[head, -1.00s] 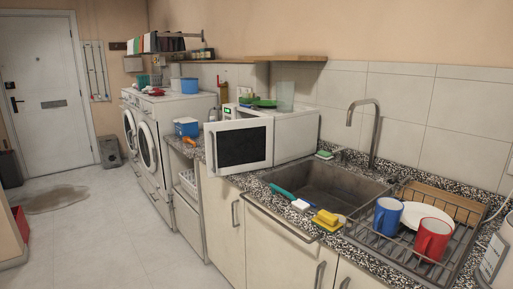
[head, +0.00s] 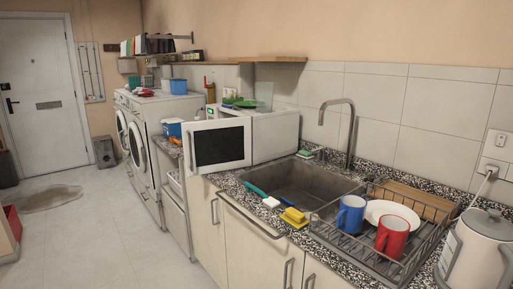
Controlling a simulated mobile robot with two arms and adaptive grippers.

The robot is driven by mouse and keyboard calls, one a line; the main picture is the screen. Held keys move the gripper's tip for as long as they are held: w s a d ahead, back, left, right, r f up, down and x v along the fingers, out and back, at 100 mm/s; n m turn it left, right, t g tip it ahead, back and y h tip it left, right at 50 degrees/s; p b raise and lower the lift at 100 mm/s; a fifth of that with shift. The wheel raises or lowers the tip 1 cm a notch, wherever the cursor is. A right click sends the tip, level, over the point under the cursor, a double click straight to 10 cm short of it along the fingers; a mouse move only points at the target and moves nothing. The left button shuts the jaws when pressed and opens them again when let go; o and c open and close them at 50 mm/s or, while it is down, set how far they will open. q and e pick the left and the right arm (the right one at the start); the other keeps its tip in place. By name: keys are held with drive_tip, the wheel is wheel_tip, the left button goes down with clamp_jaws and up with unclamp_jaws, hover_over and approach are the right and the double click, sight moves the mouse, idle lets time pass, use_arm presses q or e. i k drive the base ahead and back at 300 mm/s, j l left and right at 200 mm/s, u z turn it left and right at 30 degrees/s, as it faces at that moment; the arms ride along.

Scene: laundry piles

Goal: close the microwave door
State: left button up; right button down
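The white microwave (head: 275,134) stands on the speckled counter, left of the sink. Its door (head: 218,146), white with a dark window, is open and swung out to the left past the counter's front edge. A green item and a clear panel sit on top of the microwave. Neither of my grippers is in the head view.
The sink (head: 297,184) and a dish rack (head: 350,245) with a blue mug (head: 350,214), red mug (head: 391,236) and plate lie to the right. A white kettle (head: 478,255) is at far right. Washing machines (head: 160,130) stand beyond. The floor (head: 110,235) at left is mostly clear.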

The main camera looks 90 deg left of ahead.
sight(213, 145)
drive_tip(key=i+u, duration=0.15)
drive_tip(key=u, duration=1)
drive_tip(key=k+l, duration=0.05)
